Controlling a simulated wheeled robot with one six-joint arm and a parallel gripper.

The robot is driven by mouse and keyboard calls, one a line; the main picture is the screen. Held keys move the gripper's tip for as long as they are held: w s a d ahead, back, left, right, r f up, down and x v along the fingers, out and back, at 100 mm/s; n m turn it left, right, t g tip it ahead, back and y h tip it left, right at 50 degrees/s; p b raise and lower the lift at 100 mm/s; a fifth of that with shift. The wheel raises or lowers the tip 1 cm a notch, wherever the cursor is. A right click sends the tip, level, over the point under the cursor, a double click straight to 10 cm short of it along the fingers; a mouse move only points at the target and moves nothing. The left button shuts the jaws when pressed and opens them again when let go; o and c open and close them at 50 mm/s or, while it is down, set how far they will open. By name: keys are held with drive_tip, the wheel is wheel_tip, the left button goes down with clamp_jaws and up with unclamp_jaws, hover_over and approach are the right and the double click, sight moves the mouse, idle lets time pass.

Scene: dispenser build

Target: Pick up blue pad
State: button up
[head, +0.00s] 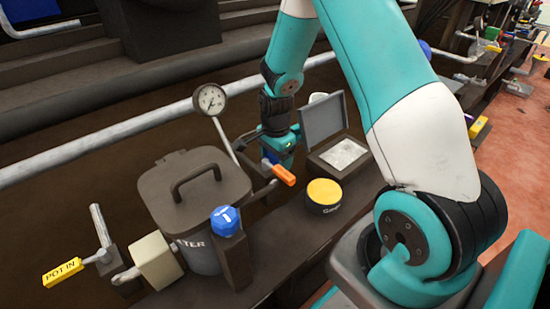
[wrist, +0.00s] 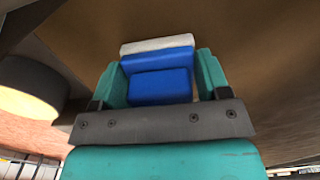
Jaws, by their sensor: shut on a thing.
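The blue pad (wrist: 160,86) sits between the two teal fingers of my gripper (wrist: 161,68) in the wrist view. The fingers are shut on its left and right sides. A pale strip lies along the pad's far edge. In the head view my gripper (head: 281,150) hangs downward behind the orange-tipped lever, and only a small bit of blue shows at it. The arm and lever hide most of the pad there. I cannot tell whether the pad touches anything below.
An orange handle (head: 284,175) stands just in front of my gripper. An open box with a grey lid (head: 322,118) is to the right. A round yellow-topped tub (head: 324,194), a lidded dark pot (head: 196,205), a gauge (head: 210,99) and a blue knob (head: 226,220) are nearby.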

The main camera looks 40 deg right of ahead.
wheel_tip(320, 180, up, 7)
drive_tip(key=p, duration=0.4)
drive_tip(key=shift+s+f+p, duration=0.1)
drive_tip(key=shift+p, duration=0.3)
drive_tip(key=s+p, duration=0.2)
drive_tip(key=s, duration=0.3)
drive_tip(key=s+p, duration=0.2)
drive_tip(key=s, duration=0.3)
drive_tip(key=s+r+p, duration=0.1)
drive_tip(key=s+p, duration=0.1)
drive_tip(key=s, duration=0.3)
drive_tip(key=shift+d, duration=0.3)
drive_tip(key=s+p, duration=0.2)
drive_tip(key=p, duration=0.2)
drive_tip(key=s+p, duration=0.2)
drive_tip(key=shift+s+f+p, duration=0.1)
drive_tip(key=shift+f+p, duration=0.2)
drive_tip(key=shift+s+f, duration=0.2)
drive_tip(key=shift+s, duration=0.05)
